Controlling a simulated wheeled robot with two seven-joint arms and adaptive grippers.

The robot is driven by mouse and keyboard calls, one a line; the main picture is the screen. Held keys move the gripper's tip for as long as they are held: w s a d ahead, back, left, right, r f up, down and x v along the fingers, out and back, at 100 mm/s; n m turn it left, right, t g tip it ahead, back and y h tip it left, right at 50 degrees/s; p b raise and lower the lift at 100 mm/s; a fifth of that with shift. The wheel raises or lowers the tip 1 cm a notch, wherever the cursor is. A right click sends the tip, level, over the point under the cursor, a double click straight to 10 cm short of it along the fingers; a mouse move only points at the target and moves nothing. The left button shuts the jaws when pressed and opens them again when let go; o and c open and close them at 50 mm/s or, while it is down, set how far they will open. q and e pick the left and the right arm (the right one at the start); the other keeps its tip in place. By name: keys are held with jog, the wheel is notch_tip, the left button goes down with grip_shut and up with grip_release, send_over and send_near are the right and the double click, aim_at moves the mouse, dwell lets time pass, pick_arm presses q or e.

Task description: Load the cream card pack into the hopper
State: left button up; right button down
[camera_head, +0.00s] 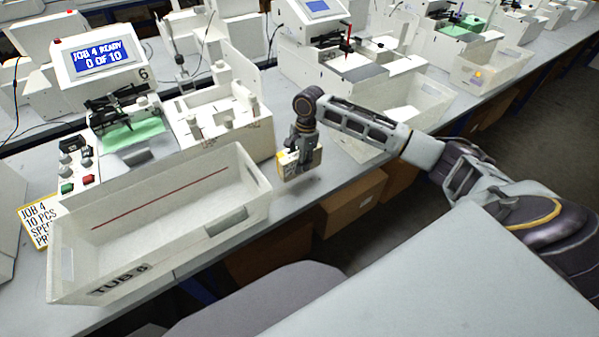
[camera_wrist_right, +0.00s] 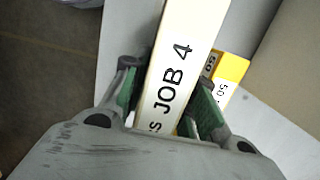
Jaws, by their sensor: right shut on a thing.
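The cream card pack (camera_head: 305,158) is held by my right gripper (camera_head: 299,150), above the table's front edge, right of the tub. In the right wrist view the pack (camera_wrist_right: 178,70) shows its label "JOB 4" between the two fingers of the gripper (camera_wrist_right: 165,108). A yellow and white label or band (camera_wrist_right: 231,70) shows beside it. The white hopper unit (camera_head: 225,118) stands behind the tub, left of and beyond the gripper; which of its slots takes cards is hard to tell. My left gripper is not in view.
A white tub (camera_head: 262,187) marked "TUB 6" stands in front of the plotter (camera_head: 75,95), whose screen reads "JOB 4 READY 0 OF 10". A control panel (camera_head: 75,165) has coloured buttons. Another tub (camera_head: 425,100) stands behind my right arm. Cardboard boxes (camera_head: 350,200) sit under the table.

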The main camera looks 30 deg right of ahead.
jog(key=shift+f, duration=0.45)
notch_tip(320, 180, down, 4)
jog(key=shift+r, duration=0.15)
jog(key=shift+f, duration=0.2)
jog(key=c, duration=1.4)
grip_release()
jog(key=shift+f, duration=0.1)
jog(key=shift+o, duration=1.3)
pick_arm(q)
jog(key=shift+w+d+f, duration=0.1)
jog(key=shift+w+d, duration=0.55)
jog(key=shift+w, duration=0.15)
